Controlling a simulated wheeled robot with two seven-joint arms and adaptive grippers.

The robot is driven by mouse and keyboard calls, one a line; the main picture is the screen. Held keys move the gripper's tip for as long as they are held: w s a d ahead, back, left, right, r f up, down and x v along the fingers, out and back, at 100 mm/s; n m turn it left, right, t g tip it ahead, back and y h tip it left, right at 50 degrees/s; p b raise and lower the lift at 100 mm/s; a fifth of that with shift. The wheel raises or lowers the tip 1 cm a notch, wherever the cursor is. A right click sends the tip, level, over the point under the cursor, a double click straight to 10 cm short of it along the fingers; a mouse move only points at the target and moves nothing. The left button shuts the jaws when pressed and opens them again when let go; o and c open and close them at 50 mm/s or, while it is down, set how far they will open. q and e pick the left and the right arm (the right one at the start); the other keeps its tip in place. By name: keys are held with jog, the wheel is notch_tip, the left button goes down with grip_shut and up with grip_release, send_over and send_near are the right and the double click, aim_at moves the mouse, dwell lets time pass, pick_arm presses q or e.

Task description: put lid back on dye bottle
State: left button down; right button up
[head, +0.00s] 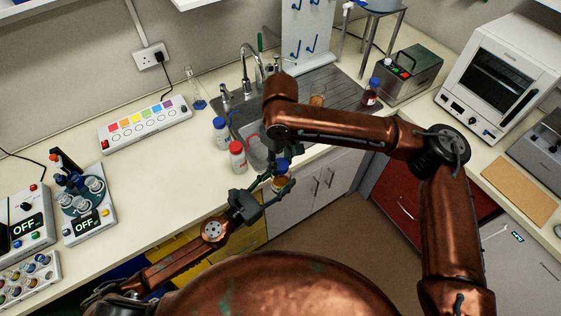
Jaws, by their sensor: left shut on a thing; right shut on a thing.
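The dye bottle (279,184), with amber contents, is held upright in front of the counter edge by my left gripper (266,190), which is shut on it. A blue lid (282,164) is right at the top of this bottle. My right gripper (279,150) reaches down from above and is shut on the lid; its fingers are small and dark, partly hidden below my forearm. I cannot tell whether the lid touches the bottle's mouth or sits just above it.
A red-capped bottle (237,157) and a blue-capped bottle (221,133) stand on the counter just left of the grippers. The sink (262,150) with its tap (247,70) lies behind. The left counter's middle is clear.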

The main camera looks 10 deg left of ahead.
jog(key=m, duration=1.1)
jog(key=shift+a+m, duration=0.1)
jog(key=shift+m, duration=0.2)
jog(key=o, duration=1.3)
jog(key=shift+r, duration=0.1)
jog(key=shift+r, duration=2.15)
jog(key=shift+c, duration=0.4)
